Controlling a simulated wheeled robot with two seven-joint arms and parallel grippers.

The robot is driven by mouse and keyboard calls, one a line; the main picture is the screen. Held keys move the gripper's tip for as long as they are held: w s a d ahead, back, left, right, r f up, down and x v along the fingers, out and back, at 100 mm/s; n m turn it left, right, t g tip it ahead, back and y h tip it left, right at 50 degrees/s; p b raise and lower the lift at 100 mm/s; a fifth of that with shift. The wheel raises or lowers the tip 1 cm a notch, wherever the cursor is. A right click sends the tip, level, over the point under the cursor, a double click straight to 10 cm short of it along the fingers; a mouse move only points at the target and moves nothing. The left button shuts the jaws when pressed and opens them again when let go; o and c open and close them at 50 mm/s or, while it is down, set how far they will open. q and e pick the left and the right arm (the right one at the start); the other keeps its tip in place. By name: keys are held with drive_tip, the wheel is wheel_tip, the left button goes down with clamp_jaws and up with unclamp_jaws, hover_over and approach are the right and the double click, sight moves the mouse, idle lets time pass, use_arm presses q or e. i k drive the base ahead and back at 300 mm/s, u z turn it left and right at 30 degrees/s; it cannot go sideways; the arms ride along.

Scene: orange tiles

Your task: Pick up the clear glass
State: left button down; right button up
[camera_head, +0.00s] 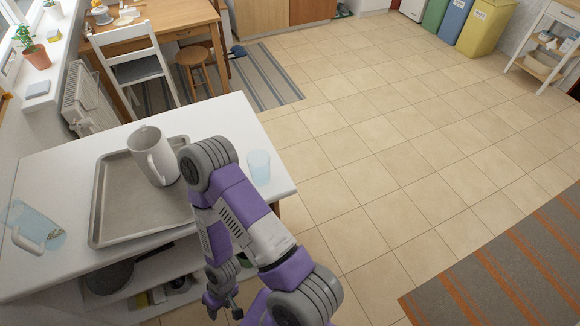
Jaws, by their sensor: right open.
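The clear glass (259,166), slightly bluish, stands upright near the right end of the white counter (225,125). My right arm, purple and grey, rises in front of the counter just left of the glass and bends down again. My right gripper (223,311) is at the bottom of the view, low in front of the counter's shelves. It is open and empty, well below and apart from the glass. My left gripper is not in view.
A metal tray (125,218) on the counter carries a white jug (145,150). A clear pitcher (35,222) lies at the counter's left. A pan (108,278) sits on the shelf below. The tiled floor (370,160) at right is open.

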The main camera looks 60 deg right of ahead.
sight(259, 161)
drive_tip(key=z, duration=1.8)
